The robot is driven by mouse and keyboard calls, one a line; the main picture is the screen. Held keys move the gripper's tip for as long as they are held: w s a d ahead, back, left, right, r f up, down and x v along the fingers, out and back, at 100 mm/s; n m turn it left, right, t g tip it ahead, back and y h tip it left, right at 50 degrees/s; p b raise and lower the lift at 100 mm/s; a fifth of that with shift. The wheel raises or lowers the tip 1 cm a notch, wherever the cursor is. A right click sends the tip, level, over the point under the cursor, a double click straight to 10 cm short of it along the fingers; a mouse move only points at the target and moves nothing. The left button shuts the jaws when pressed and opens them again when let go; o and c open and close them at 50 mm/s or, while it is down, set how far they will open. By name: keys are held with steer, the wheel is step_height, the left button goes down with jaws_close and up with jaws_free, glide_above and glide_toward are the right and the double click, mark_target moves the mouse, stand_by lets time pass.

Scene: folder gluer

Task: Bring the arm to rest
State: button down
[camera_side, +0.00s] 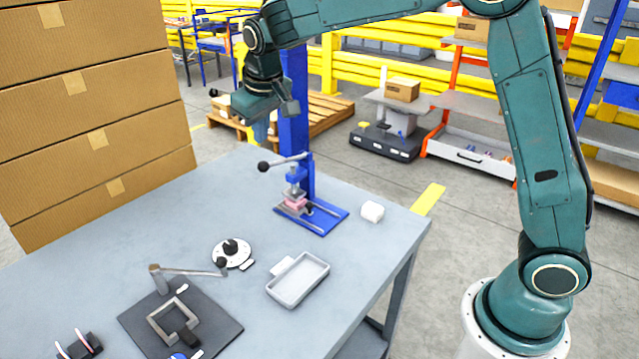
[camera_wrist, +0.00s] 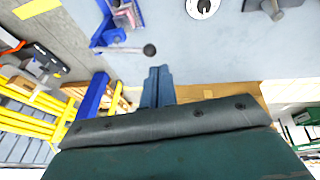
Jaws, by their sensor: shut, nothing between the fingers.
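My arm reaches from the right across the top of the side view. My gripper (camera_side: 260,130) hangs above the far edge of the grey table (camera_side: 120,238), left of the blue press column (camera_side: 293,105). In the wrist view, the gripper's two blue-grey fingers (camera_wrist: 158,72) lie side by side, shut, with nothing between them. They are apart from the press lever's black knob (camera_wrist: 149,50), which shows just left of their tips.
The blue press (camera_side: 318,216) holds a small pink piece (camera_side: 296,204). On the table are a white roll (camera_side: 372,211), a pale tray (camera_side: 299,280), a round white disc (camera_side: 240,257) and a dark fixture plate (camera_side: 215,318). Stacked cartons (camera_side: 90,130) stand at left.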

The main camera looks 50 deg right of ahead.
steer(key=shift+s, duration=0.1)
steer(key=s+d+r+t+y, duration=0.15)
steer(key=s+r, duration=0.25)
steer(key=s, duration=0.5)
steer(key=s+d+r+g+h, duration=0.1)
steer(key=s+d+r, duration=0.2)
steer(key=s, duration=0.6)
steer(key=s+f+t+y, duration=0.1)
steer(key=s+f, duration=0.3)
steer(key=s, duration=1.2)
steer(key=shift+s+f, duration=0.15)
